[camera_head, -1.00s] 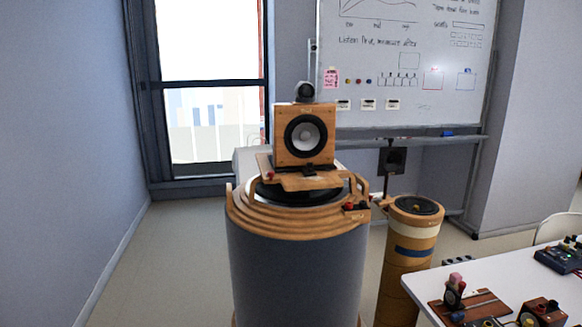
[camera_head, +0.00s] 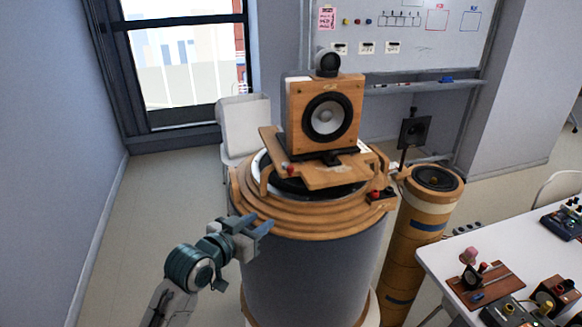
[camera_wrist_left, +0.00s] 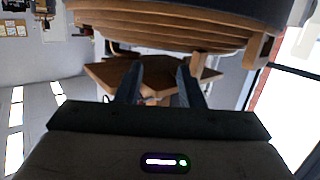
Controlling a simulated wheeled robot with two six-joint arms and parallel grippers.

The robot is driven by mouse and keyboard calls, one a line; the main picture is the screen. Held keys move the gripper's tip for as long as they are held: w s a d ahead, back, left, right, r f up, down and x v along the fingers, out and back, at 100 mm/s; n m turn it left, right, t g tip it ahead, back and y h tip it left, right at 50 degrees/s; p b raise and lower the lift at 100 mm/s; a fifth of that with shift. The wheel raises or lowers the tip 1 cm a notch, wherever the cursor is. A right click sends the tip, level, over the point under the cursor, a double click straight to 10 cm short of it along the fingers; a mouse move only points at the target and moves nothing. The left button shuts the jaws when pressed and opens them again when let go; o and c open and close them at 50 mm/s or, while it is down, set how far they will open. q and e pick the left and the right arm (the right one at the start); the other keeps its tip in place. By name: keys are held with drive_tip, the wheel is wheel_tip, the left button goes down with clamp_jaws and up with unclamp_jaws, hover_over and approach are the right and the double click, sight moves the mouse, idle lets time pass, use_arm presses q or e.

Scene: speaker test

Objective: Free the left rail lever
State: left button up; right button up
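A wooden speaker (camera_head: 322,115) with a round grey cone stands on a wooden board (camera_head: 330,176) on top of a round grey pedestal (camera_head: 305,270). A small red-tipped lever (camera_head: 290,169) sits at the board's left front; its latch detail is too small to tell. My left gripper (camera_head: 256,224) is open and empty, left of and below the lever, beside the pedestal's stepped wooden rings (camera_head: 300,226). In the left wrist view its two fingers (camera_wrist_left: 158,84) are apart, with the rings above them and a brown wooden surface behind. My right gripper is not in view.
A banded cylinder (camera_head: 413,228) stands right of the pedestal, with a small black speaker (camera_head: 414,132) behind. A white table (camera_head: 450,252) with small devices is at the right. A white chair (camera_head: 245,122) is behind. Floor is free at the left.

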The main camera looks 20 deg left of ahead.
use_arm(q)
drive_tip(key=m+t+h, duration=0.1)
drive_tip(key=t+h, duration=0.1)
approach(288, 170)
drive_tip(key=p+x, duration=0.3)
drive_tip(key=x, duration=0.7)
drive_tip(key=shift+r+p, duration=0.1)
drive_tip(key=shift+p, duration=0.3)
drive_tip(key=shift+w+d, duration=0.15)
drive_tip(key=shift+w, duration=0.25)
clamp_jaws()
